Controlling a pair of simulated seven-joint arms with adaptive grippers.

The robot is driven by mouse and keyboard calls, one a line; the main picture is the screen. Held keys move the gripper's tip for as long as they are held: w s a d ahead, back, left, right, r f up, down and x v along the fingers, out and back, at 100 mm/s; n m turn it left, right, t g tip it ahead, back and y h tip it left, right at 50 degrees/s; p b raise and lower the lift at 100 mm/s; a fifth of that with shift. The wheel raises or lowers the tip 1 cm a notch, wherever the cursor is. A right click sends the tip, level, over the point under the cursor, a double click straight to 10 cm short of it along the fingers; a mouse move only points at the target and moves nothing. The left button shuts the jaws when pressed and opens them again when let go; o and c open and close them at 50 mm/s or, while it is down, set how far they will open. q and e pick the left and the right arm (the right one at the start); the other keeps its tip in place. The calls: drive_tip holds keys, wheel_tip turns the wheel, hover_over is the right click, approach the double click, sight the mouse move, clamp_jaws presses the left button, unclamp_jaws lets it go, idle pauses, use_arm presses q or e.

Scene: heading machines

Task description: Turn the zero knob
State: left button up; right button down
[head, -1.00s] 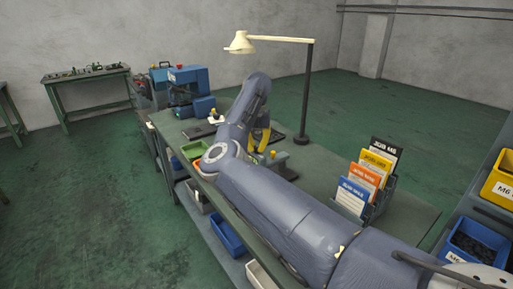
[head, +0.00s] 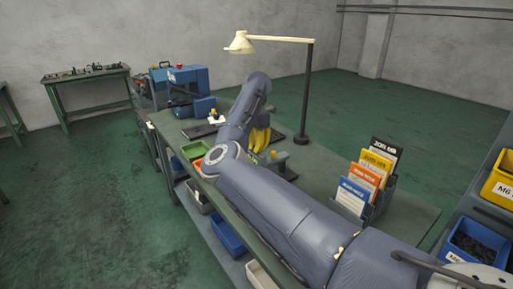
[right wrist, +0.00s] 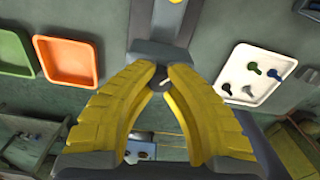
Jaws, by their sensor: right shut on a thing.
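In the right wrist view a small dark round knob (right wrist: 159,79) with a white pointer line sits at the edge of a grey device (right wrist: 160,52). My right gripper (right wrist: 161,73) has yellow ribbed fingers, and their tips are shut on the knob from both sides. The pointer line is slanted in this view. In the head view my right gripper (head: 259,139) is low over the bench beside the grey device (head: 281,163); the knob is hidden there by my arm and fingers. My left gripper is in neither view.
A green tray (right wrist: 14,53) and an orange tray (right wrist: 68,59) lie to one side in the wrist view. A white tray (right wrist: 263,62) with several small parts lies on the other. A lamp post (head: 305,100) and card rack (head: 376,205) stand on the bench.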

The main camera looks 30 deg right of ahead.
drive_tip(key=shift+m, duration=0.6)
drive_tip(key=c, duration=1.2)
unclamp_jaws()
drive_tip(key=shift+o, duration=0.2)
wheel_tip(320, 180, up, 12)
drive_tip(key=shift+f, duration=0.1)
wheel_tip(320, 180, down, 12)
drive_tip(key=shift+r, duration=0.1)
idle(0.3)
drive_tip(key=shift+r, duration=0.1)
idle(0.4)
